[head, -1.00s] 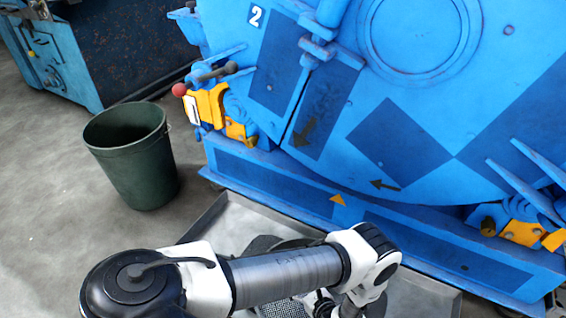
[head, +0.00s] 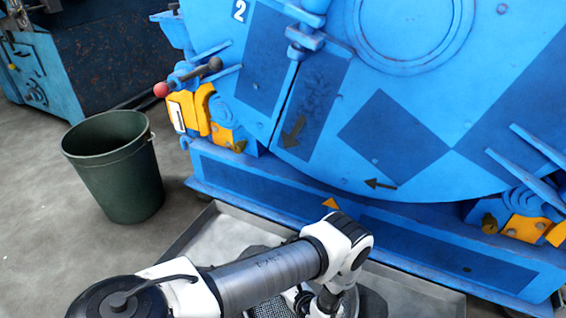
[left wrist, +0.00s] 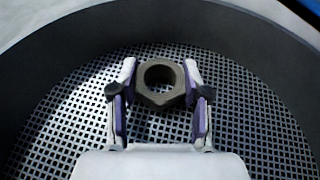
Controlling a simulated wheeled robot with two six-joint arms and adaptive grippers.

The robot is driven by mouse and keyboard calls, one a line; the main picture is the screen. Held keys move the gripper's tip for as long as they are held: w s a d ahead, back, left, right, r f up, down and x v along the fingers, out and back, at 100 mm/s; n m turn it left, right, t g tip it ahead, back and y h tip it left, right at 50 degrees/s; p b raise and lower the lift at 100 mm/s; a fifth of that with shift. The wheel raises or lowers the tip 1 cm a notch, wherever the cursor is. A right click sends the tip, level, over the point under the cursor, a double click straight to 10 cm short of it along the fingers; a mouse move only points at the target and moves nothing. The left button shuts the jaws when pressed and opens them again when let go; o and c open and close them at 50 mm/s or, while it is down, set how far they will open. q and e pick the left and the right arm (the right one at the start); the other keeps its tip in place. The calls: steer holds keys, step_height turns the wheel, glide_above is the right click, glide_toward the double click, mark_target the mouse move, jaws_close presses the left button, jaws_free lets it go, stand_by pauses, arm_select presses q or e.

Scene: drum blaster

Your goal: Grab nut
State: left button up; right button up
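A dark hexagonal nut (left wrist: 147,99) with a round hole lies on the mesh floor of a round basket (left wrist: 62,110) in the left wrist view. My left gripper (left wrist: 160,78) is open, one finger on each side of the nut, with the fingertips level with it. I cannot tell whether the fingers touch it. In the head view my left arm reaches over the basket (head: 374,304) and hides most of it and the nut. The left gripper there is mostly hidden under the wrist. My right gripper is not in view.
The basket stands in a shallow grey metal tray (head: 420,290). A large blue drum machine (head: 330,130) rises behind the tray. A dark green bin (head: 118,170) stands on the floor at the left. The basket's dark wall surrounds my gripper.

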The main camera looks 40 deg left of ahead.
arm_select(q)
steer(key=c, duration=0.4)
